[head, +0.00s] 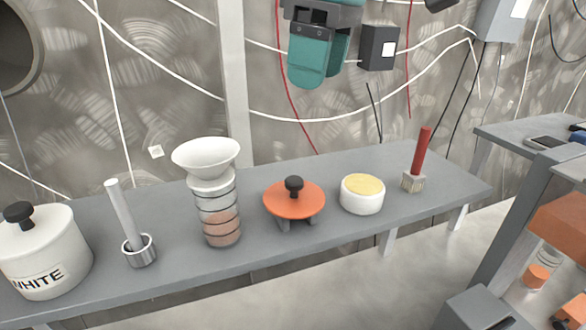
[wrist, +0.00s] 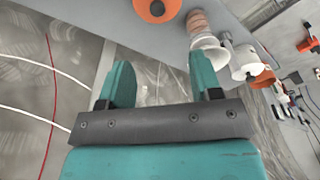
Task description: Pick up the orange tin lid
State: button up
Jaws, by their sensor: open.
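The orange tin lid (head: 294,200) has a black knob and rests on a small dark stand on the grey bench, right of the glass jar with a funnel. In the wrist view the lid (wrist: 157,10) is cut by the top edge, beyond the fingertips. My gripper (wrist: 165,84) has two teal fingers spread apart, with nothing between them. In the head view my gripper hangs at the top, in front of the wall and above the back of the bench, well clear of the lid.
On the bench (head: 350,236) stand a white tin (head: 40,250), a mortar with pestle (head: 138,250), the funnel jar (head: 216,205), a white dish with yellow filling (head: 362,197) and a red-handled brush (head: 421,158). The jar and dish flank the lid closely. Cables hang along the wall.

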jog(key=b, duration=0.2)
send_over(294, 179)
jog(key=d, duration=0.1)
jog(key=f, duration=1)
jog(key=shift+s+f, duration=0.3)
jog(key=shift+w+a+f+p, duration=0.15)
jog(key=shift+f+p, duration=0.15)
jog(key=shift+f, duration=0.7)
jog(key=shift+w+a+f+p, duration=0.1)
jog(key=shift+a+f+p, duration=0.15)
jog(key=shift+f, duration=0.8)
jog(key=shift+w+a+f+p, duration=0.1)
jog(key=shift+f+p, duration=0.2)
jog(key=shift+f, duration=0.7)
jog(key=shift+c, duration=0.4)
jog(key=c, duration=0.9)
